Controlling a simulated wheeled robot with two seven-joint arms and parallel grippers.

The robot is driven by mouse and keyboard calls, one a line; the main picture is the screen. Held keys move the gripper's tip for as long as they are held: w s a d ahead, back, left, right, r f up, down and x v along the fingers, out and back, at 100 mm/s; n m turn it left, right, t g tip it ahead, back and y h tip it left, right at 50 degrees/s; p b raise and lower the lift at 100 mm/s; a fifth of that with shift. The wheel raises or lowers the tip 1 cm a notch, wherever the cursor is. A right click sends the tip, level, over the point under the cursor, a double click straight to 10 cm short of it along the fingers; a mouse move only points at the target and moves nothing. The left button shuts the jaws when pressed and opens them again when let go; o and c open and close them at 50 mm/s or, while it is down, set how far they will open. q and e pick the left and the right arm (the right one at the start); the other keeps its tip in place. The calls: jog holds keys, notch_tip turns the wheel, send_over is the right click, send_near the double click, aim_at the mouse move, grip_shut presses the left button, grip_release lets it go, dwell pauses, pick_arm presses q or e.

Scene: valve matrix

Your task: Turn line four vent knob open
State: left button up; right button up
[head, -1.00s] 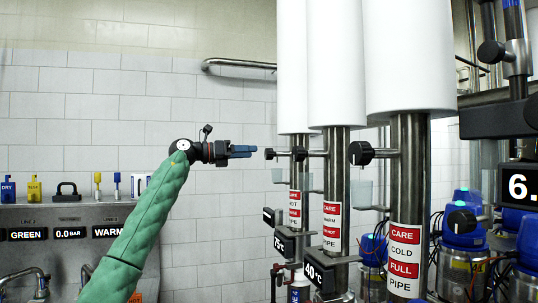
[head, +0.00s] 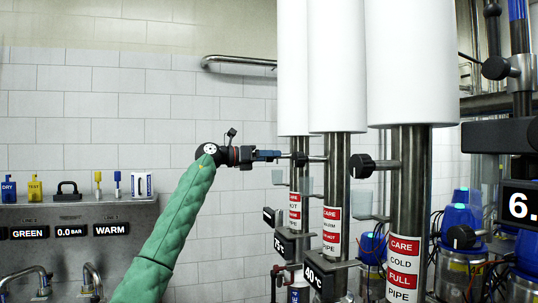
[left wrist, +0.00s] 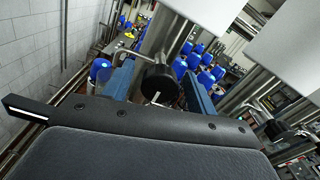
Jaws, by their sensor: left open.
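My left gripper (head: 268,155) is open in front of the leftmost vertical steel pipe (head: 300,178). In the left wrist view, a round black knob (left wrist: 160,84) with a white pointer mark lies between the two blue fingers of my left gripper (left wrist: 158,90). The fingers stand apart on either side of it; I cannot tell whether either touches it. In the head view this knob is hidden by the gripper. Another black knob (head: 300,159) on the middle pipe and one (head: 361,166) on the front pipe show. No line number is readable on these knobs. My right gripper is out of view.
White cylinders (head: 411,60) cover the upper pipes. Labels such as the red and white one (head: 404,262) and a 40°C display (head: 318,276) sit lower down. Blue-topped canisters (head: 462,222) stand at right. A panel with taps (head: 92,278) is at left.

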pick_arm(q)
jog(key=shift+w, duration=0.1)
jog(key=c, duration=1)
